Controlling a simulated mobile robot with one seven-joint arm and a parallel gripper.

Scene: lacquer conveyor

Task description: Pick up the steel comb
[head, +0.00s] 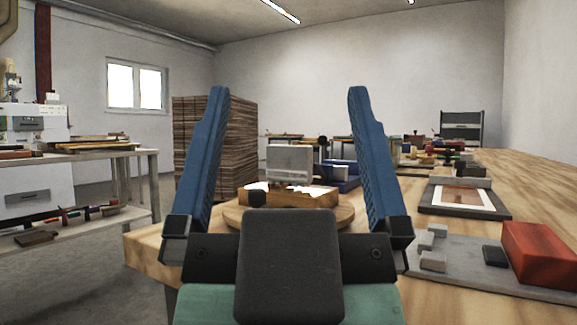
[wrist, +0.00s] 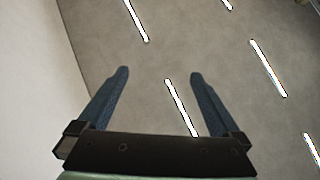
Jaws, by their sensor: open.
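A grey, flat rectangular plate (head: 289,160), which looks like the steel comb, stands upright at a light wooden block (head: 300,198) on the bench. It shows in the head view between my fingers, farther off; its lower edge is too small to make out teeth clearly. My gripper (head: 287,92) is open and empty, its blue fingers wide apart and pointing up in the head view. It is nearer the camera than the plate and not touching it. In the wrist view my gripper (wrist: 157,74) faces only the ceiling and a wall; no comb shows there.
A round wooden board (head: 345,213) lies under the block. On the wooden bench at right are a red block (head: 540,254), a grey slab (head: 470,275) with small grey blocks, and a framed sheet (head: 463,197). A blue item (head: 343,174) stands behind the plate.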

